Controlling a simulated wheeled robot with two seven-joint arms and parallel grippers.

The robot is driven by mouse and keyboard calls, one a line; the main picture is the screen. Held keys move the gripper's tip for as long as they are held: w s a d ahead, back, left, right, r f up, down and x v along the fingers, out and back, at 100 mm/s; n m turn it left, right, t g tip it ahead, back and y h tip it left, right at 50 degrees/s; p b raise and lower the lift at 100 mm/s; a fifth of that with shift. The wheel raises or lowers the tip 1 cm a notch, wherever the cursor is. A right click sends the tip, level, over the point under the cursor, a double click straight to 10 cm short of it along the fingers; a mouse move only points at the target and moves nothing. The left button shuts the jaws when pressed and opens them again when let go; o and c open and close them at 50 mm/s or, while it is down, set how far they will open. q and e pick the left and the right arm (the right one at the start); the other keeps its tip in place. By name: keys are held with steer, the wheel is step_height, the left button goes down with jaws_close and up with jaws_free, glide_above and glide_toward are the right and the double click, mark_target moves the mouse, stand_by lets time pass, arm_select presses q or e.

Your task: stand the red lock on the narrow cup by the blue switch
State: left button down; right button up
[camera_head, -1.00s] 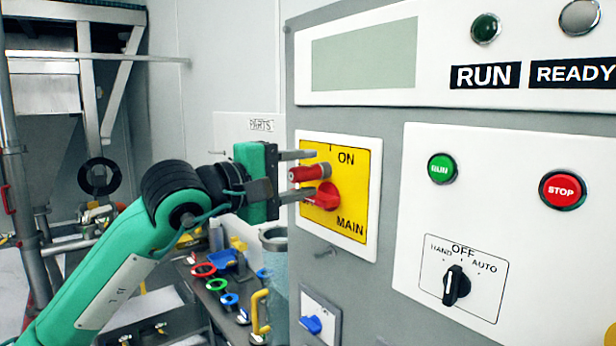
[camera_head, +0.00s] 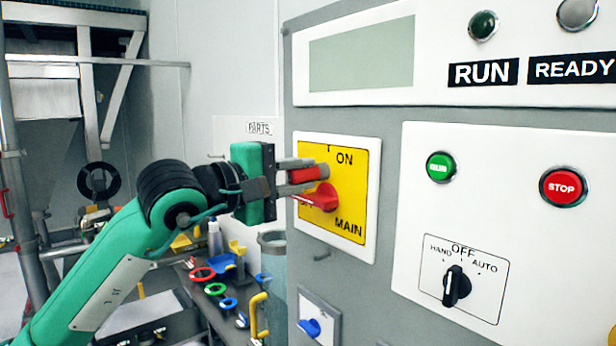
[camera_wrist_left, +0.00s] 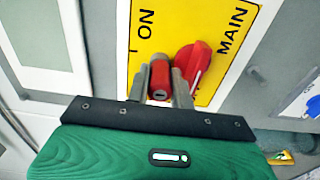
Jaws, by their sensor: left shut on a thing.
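The red lock (camera_head: 308,174) is a small red cylinder in front of the yellow MAIN plate (camera_head: 350,205), just above the red rotary switch (camera_head: 320,197). My left gripper (camera_head: 305,175) is shut on it, one finger above and one below. In the left wrist view the lock (camera_wrist_left: 160,78) sits between the two fingers, beside the rotary switch (camera_wrist_left: 193,60). The blue switch (camera_head: 310,327) is low on the cabinet. A tall, see-through cylinder (camera_head: 273,262) stands left of it; I cannot tell whether this is the narrow cup. My right gripper is out of view.
The grey cabinet fills the right side, with a RUN button (camera_head: 440,167), STOP button (camera_head: 564,187) and black selector (camera_head: 456,286). Left of it, a bench holds coloured rings, such as a red one (camera_head: 202,274), and a yellow handle (camera_head: 259,315). A peg (camera_head: 322,255) juts out below the yellow plate.

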mark_target(289, 177)
arm_select(q)
steer(key=shift+s+a+f, duration=0.1)
steer(key=shift+s+a, duration=0.2)
steer(key=shift+a, duration=0.1)
steer(key=shift+s+a+b, duration=0.35)
steer(key=shift+a+b, duration=0.1)
steer(key=shift+a, duration=0.05)
steer(key=shift+s+a+b, duration=0.15)
steer(key=shift+a+b, duration=0.05)
steer(key=shift+b, duration=0.15)
steer(key=shift+b+v, duration=0.65)
steer(key=shift+v, duration=0.4)
steer(key=shift+s+a, duration=0.3)
steer(key=shift+a, duration=0.1)
steer(key=shift+s+b, duration=0.1)
steer(key=shift+b, duration=0.2)
